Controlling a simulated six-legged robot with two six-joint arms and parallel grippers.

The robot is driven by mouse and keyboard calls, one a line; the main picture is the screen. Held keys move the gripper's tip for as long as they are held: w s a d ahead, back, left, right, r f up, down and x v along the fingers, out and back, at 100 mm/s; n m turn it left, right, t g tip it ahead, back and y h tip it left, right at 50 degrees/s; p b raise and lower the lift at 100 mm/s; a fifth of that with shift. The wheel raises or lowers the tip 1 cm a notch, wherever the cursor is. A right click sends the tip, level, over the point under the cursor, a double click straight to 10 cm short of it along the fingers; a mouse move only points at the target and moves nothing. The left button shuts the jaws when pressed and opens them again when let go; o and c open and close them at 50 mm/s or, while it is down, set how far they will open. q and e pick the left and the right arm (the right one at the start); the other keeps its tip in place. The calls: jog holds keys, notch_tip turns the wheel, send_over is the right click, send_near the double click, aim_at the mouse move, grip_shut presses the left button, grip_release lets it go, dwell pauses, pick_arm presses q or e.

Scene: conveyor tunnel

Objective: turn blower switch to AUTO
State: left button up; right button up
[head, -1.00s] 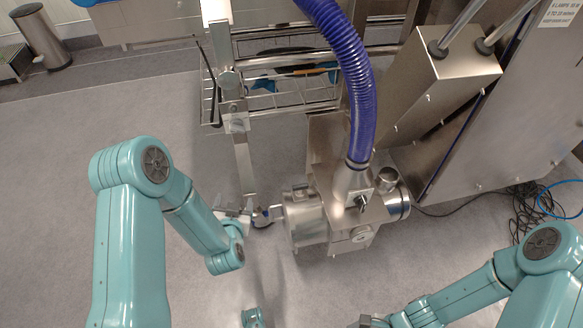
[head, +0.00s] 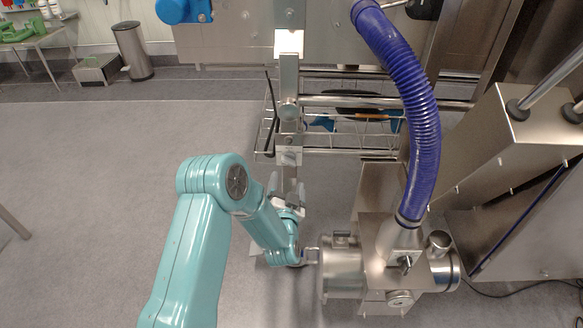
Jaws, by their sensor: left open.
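The steel blower unit (head: 385,280) stands on the floor right of centre, with a blue hose on top. A small dark knob (head: 405,263) is on its near upper face, and a round metal fitting (head: 400,298) is below it. I cannot tell which is the blower switch, and no AUTO marking is readable. My left gripper (head: 287,190) is open and empty, pointing away from me in front of a vertical steel post. It is left of the blower unit and apart from the knob. My right gripper is not in view.
The ribbed blue hose (head: 424,125) rises from the blower unit. A steel post (head: 289,75) and a wire rack (head: 345,138) stand behind my left gripper. A large steel housing (head: 540,150) fills the right side. The grey floor at left is clear.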

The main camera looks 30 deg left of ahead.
aim_at(289, 164)
pick_arm(q)
jog(key=b+x, duration=0.1)
jog(key=x, duration=0.7)
jog(key=shift+w+a+b, duration=0.1)
jog(key=shift+w+b, duration=0.25)
jog(key=shift+w, duration=0.05)
jog(key=c, duration=1)
